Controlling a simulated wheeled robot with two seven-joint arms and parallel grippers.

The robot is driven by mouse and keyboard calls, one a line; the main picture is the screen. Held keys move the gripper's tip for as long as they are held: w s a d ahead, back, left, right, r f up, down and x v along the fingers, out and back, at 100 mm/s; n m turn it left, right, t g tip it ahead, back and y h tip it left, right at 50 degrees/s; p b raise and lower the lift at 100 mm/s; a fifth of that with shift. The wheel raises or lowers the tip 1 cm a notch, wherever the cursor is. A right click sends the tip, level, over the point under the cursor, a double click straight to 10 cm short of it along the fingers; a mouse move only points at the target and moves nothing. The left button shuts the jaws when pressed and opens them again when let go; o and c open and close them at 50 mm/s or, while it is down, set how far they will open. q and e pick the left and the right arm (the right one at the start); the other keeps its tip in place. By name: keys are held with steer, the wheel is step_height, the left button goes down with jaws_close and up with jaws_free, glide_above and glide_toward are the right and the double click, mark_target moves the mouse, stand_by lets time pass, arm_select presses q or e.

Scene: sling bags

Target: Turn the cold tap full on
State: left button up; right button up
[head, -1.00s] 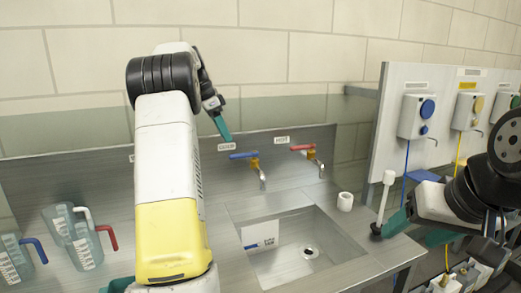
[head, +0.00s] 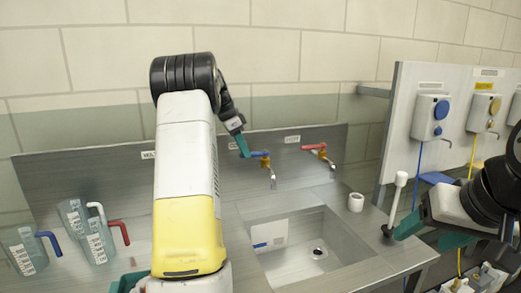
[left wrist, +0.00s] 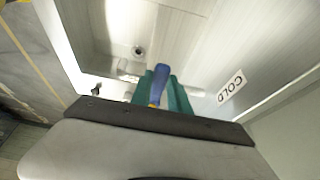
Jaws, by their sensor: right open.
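The cold tap's blue lever (head: 259,154) sits on a brass body above the sink, with its spout pointing down. In the left wrist view the blue lever (left wrist: 160,80) lies between the two teal fingers of my left gripper (left wrist: 160,90). In the head view my left gripper (head: 242,144) is at the lever's left end. I cannot tell whether its fingers are clamped or only straddle the lever. The COLD label (left wrist: 231,88) shows in the left wrist view. My right gripper (head: 430,232) is open and empty at the right, near the sink unit's edge.
The red-levered hot tap (head: 316,148) is just right of the cold tap. The sink basin (head: 345,240) is below. A white cup (head: 356,202) and a brush (head: 396,195) stand to the right. Jugs (head: 84,225) stand left. Dispensers (head: 430,118) hang on a right panel.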

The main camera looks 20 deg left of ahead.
arm_select(q)
jaws_close()
stand_by(1.0)
